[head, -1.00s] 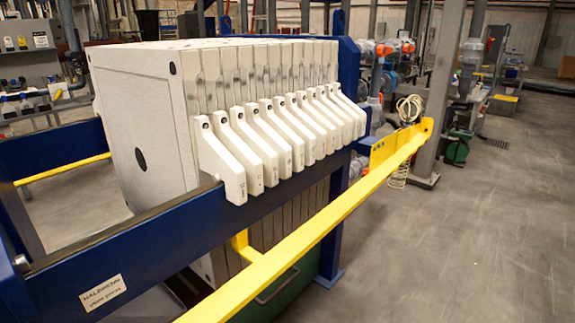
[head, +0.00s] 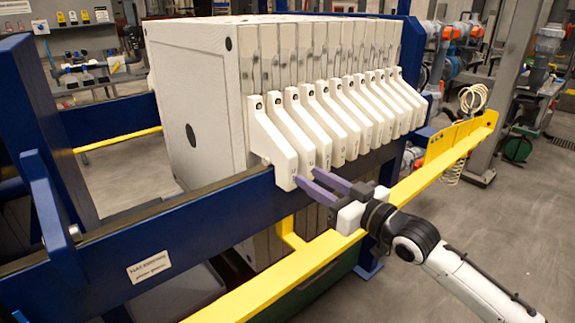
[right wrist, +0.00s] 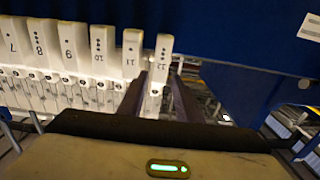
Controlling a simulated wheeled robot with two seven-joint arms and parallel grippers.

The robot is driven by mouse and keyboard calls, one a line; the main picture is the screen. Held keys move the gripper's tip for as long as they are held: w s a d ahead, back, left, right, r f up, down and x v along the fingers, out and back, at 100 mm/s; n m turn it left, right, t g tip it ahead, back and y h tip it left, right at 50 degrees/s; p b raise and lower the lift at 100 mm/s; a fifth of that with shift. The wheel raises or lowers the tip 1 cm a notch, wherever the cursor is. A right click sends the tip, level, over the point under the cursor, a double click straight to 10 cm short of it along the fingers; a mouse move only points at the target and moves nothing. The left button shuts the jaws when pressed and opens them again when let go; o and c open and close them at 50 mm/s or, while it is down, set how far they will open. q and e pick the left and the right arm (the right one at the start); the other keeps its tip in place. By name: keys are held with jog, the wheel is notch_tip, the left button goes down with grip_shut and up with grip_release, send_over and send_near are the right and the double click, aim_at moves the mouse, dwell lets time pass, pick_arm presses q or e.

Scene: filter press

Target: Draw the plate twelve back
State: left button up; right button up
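Plate twelve (head: 272,138) is the front plate at the left end of the pack of pale filter plates, its handle hanging over the blue side rail. In the right wrist view, the handle marked 12 (right wrist: 161,58) is the last one on the right, beside plate eleven (right wrist: 131,52). My right gripper (head: 308,177) is open, its purple fingers pointing at the lower end of the front handles. In the right wrist view its fingers (right wrist: 158,84) appear on either side of handle 12; I cannot tell whether they touch it. My left gripper is not in view.
The blue side rail (head: 225,212) runs below the handles. A yellow bar (head: 265,288) runs in front of it, below my right gripper. Left of plate twelve there is an open gap along the rail, up to a blue frame post (head: 48,120).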

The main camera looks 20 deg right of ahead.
aim_at(293, 169)
jog(key=x, duration=0.9)
jog(key=shift+w+a+f, duration=0.1)
jog(key=shift+w+a, duration=0.05)
grip_shut()
